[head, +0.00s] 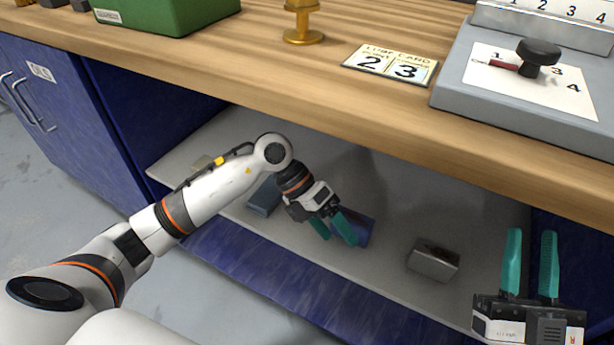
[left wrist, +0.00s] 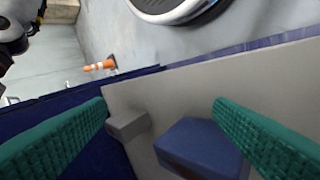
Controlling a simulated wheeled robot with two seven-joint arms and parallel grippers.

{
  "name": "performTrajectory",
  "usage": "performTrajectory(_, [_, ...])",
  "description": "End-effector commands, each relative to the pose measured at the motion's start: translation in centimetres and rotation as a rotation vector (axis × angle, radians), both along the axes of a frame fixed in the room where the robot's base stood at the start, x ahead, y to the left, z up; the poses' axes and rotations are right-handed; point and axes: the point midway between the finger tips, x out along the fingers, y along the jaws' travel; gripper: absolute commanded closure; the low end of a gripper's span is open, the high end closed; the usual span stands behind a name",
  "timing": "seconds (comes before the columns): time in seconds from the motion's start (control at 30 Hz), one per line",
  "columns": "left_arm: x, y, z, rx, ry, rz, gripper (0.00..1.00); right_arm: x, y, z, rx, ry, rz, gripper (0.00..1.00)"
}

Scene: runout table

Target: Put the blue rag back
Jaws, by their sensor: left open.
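A dark blue folded piece, which looks like the blue rag (head: 364,232), lies on the shelf below the worktop, partly hidden by my left gripper. In the left wrist view the blue rag (left wrist: 198,147) is block-shaped with a brownish mark near its lower edge. It lies partly between the fingers and partly behind the right-hand one. My left gripper (head: 334,232) is open, angled down over the shelf beside the rag, not closed on it. Whether a finger touches it I cannot tell. My right gripper (head: 531,250) is open and empty, fingers up, in front of the shelf's right end.
A grey block with a brownish top (head: 432,262) sits right of the rag; a grey-blue block (head: 264,195) lies left. The worktop (head: 240,70) overhangs the shelf (head: 390,285). It carries a green box (head: 165,12), brass piece (head: 303,25), number card (head: 390,65) and grey fixture (head: 530,80).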

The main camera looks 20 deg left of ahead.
Motion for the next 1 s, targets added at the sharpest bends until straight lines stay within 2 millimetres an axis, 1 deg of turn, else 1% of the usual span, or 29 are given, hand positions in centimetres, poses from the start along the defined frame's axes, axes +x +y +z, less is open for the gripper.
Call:
performTrajectory(0.03, [-2.9, -4.3, 1.4, -0.217, 0.041, -0.033, 0.24, 0.0, 0.0, 0.0, 0.000, 0.000, 0.000, 0.67])
performTrajectory(0.07, [-4.3, -6.5, 3.1, -0.361, 0.067, -0.039, 0.24, 0.0, 0.0, 0.0, 0.000, 0.000, 0.000, 0.67])
performTrajectory(0.1, [-6.2, -8.9, 5.6, -0.558, 0.110, -0.031, 0.24, 0.0, 0.0, 0.0, 0.000, -0.001, 0.000, 0.67])
performTrajectory(0.13, [-7.3, -10.1, 7.8, -0.702, 0.147, -0.013, 0.24, 0.0, 0.0, 0.0, 0.000, -0.001, 0.000, 0.67])
performTrajectory(0.17, [-8.2, -10.9, 10.0, -0.842, 0.188, 0.013, 0.24, 0.0, 0.0, 0.0, 0.000, -0.001, 0.000, 0.67])
performTrajectory(0.2, [-9.0, -11.3, 12.8, -1.022, 0.251, 0.065, 0.24, 0.0, 0.0, 0.0, 0.000, -0.001, 0.000, 0.67])
performTrajectory(0.23, [-9.3, -11.1, 14.8, -1.150, 0.302, 0.112, 0.24, 0.0, 0.0, 0.0, 0.000, -0.001, 0.000, 0.67])
performTrajectory(0.27, [-9.4, -10.6, 16.6, -1.273, 0.357, 0.167, 0.24, 0.0, 0.0, 0.0, 0.000, -0.001, 0.000, 0.67])
performTrajectory(0.3, [-9.3, -9.5, 18.6, -1.425, 0.437, 0.251, 0.24, 0.0, 0.0, 0.0, 0.000, -0.001, 0.000, 0.67])
performTrajectory(0.37, [-8.6, -7.3, 20.5, -1.613, 0.559, 0.385, 0.24, 0.0, 0.0, 0.0, 0.000, -0.001, 0.000, 0.67])
performTrajectory(0.4, [-8.1, -5.9, 21.1, -1.711, 0.637, 0.473, 0.24, 0.0, 0.0, 0.0, 0.000, -0.001, 0.000, 0.67])
performTrajectory(0.47, [-7.4, -3.8, 21.3, -1.829, 0.753, 0.596, 0.24, 0.0, 0.0, 0.0, 0.000, -0.001, 0.000, 0.67])
performTrajectory(0.53, [-6.8, -1.9, 20.8, -1.924, 0.881, 0.726, 0.24, 0.0, 0.0, 0.0, 0.000, -0.001, 0.000, 0.67])
performTrajectory(0.63, [-6.3, 0.0, 19.7, -2.004, 1.029, 0.866, 0.24, 0.0, 0.0, 0.0, 0.000, -0.001, 0.000, 0.67])
performTrajectory(0.7, [-6.2, 0.7, 19.1, -2.029, 1.099, 0.926, 0.24, 0.0, 0.0, 0.0, 0.000, -0.001, 0.000, 0.67])
performTrajectory(0.8, [-6.1, 1.1, 18.6, -2.042, 1.144, 0.963, 0.24, 0.0, 0.0, 0.0, 0.000, -0.001, 0.000, 0.67])
performTrajectory(1.0, [-6.1, 1.1, 18.6, -2.041, 1.148, 0.965, 0.24, 0.0, 0.0, 0.0, 0.000, -0.001, 0.000, 0.67])
